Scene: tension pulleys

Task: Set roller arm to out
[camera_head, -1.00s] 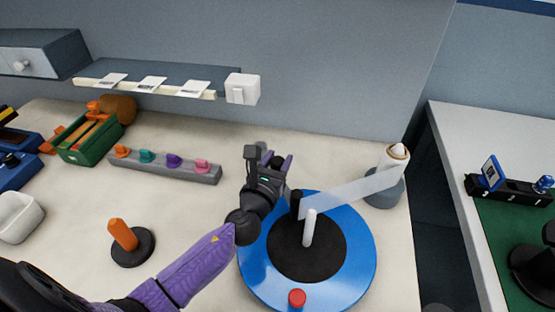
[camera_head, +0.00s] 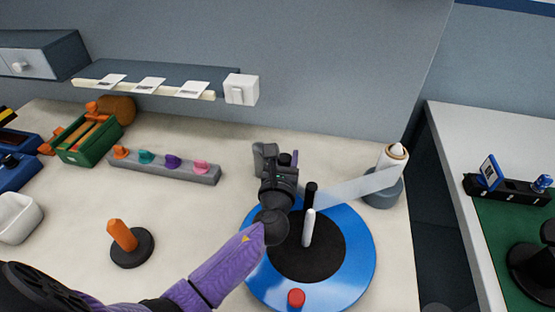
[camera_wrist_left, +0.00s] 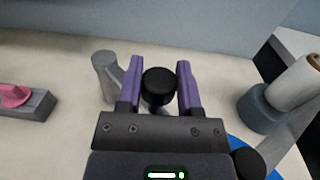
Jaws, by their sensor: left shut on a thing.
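The roller arm appears to run from a grey upright post (camera_wrist_left: 105,75) at the left of the wrist view toward a black round knob (camera_wrist_left: 158,84). My left gripper (camera_wrist_left: 160,70) has its purple fingers on either side of this knob and is shut on it. In the head view, my left gripper (camera_head: 283,160) stands at the back edge of the blue disc (camera_head: 357,262) and hides most of the arm. A black upright roller (camera_head: 311,192) stands just right of the gripper, close behind a white post (camera_head: 309,228). My right gripper is not in view.
A pale translucent strip (camera_head: 355,187) runs from near the black roller to a white roll (camera_head: 393,160) on a grey base. A red knob (camera_head: 296,298) sits on the disc's front. An orange peg (camera_head: 121,234) and a rail of coloured knobs (camera_head: 190,172) stand left.

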